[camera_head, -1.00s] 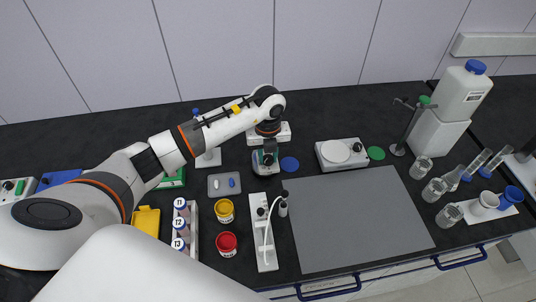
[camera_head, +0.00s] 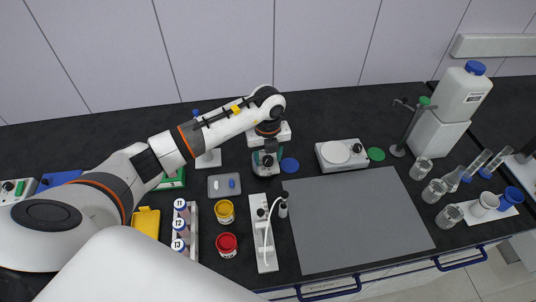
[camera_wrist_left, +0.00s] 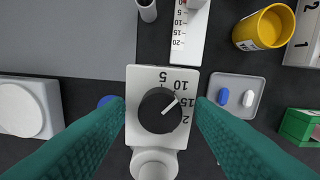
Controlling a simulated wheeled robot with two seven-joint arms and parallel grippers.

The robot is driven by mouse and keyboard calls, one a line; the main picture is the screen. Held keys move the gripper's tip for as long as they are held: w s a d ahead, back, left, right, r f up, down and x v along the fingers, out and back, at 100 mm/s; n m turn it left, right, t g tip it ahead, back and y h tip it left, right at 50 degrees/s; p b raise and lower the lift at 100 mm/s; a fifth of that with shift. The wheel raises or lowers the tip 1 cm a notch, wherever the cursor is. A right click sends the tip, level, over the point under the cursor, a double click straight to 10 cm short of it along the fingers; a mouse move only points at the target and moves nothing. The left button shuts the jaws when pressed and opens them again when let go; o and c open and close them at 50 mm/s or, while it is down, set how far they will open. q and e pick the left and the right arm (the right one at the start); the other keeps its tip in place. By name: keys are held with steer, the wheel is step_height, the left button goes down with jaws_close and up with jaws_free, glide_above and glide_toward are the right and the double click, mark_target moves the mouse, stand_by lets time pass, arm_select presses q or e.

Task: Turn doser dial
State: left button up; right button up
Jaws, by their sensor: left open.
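The doser (camera_wrist_left: 163,88) is a white plate with printed numbers, centred in the left wrist view. Its round black dial (camera_wrist_left: 158,118) carries a white pointer mark, which points up and right, near the 10 and 15. In the head view the doser (camera_head: 284,133) stands toward the back, partly hidden by my left arm. My left gripper (camera_wrist_left: 160,127) is open, with one teal finger on each side of the dial and a gap to it on both sides. In the head view my left gripper (camera_head: 267,165) points down there. My right gripper is not in view.
A blue disc (camera_head: 289,164) lies right of the gripper. A grey tray with capsules (camera_head: 213,193), a yellow pot (camera_head: 224,217) and a white strip with a tube (camera_head: 267,257) are nearby. A white stirrer (camera_head: 323,164) stands right. The grey mat (camera_head: 355,220) is clear.

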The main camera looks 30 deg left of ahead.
mark_target(268, 158)
arm_select(q)
steer(key=shift+r, duration=0.1)
steer(key=shift+r+b, duration=0.3)
steer(key=shift+r, duration=0.1)
step_height(268, 158, up, 11)
steer(key=b, duration=0.3)
steer(key=shift+b, duration=0.3)
steer(key=shift+s+f, duration=0.1)
